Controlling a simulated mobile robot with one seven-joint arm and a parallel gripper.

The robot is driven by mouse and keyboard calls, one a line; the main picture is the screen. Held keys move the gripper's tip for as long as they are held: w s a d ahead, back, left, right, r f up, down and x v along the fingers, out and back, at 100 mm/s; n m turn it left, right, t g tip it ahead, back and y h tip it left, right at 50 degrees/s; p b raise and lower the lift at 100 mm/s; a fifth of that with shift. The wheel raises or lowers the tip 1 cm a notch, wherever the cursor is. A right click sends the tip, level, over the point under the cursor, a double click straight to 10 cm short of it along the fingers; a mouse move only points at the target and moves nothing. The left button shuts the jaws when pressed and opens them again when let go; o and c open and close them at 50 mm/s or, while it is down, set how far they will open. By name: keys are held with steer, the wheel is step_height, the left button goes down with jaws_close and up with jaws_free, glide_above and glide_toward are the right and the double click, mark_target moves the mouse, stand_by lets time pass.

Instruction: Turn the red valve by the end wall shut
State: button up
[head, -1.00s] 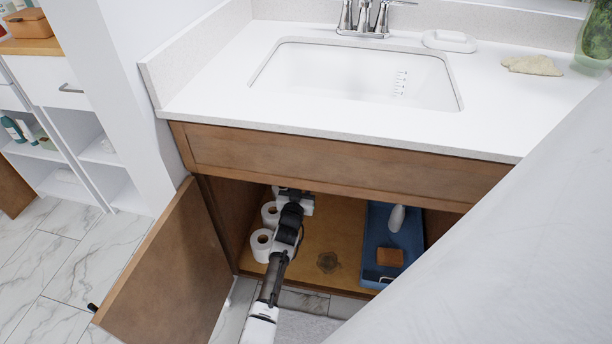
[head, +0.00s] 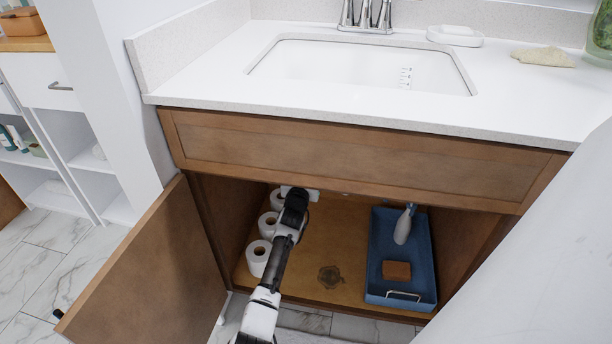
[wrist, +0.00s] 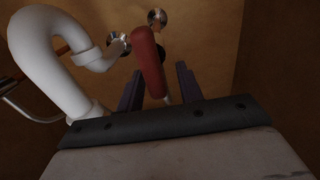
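The red valve handle (wrist: 152,62) shows in the wrist view as a long red lever near a round chrome fitting (wrist: 117,43) on the cabinet's back. My gripper (wrist: 158,78) is open, with one dark finger on each side of the lever's lower end. I cannot tell whether either finger touches it. In the head view my gripper (head: 299,191) is inside the cabinet under the sink, partly hidden by the front rail. The valve is hidden there.
A white drain pipe (wrist: 45,60) bends close on the left in the wrist view. Toilet rolls (head: 258,258) stand left of my arm. A blue tray (head: 428,265) holds a bottle (head: 403,225) and a brown block (head: 396,270). The open cabinet door (head: 150,270) is at left.

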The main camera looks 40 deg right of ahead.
steer(key=shift+c, duration=0.2)
jaws_close()
steer(key=shift+s+m, duration=0.1)
steer(key=shift+m, duration=0.2)
steer(key=m, duration=0.2)
steer(key=shift+s+d+f+m, duration=0.1)
steer(key=shift+s+d+m, duration=0.2)
steer(key=shift+m, duration=0.1)
steer(key=f+m+b, duration=0.1)
steer(key=m, duration=0.4)
steer(key=s+d+f+m, duration=0.1)
steer(key=m, duration=0.3)
steer(key=m+b, duration=0.1)
steer(key=m, duration=0.4)
steer(key=shift+s+d+f+m+b, duration=0.15)
steer(key=shift+s+f+m+b, duration=0.15)
steer(key=shift+f+b, duration=0.1)
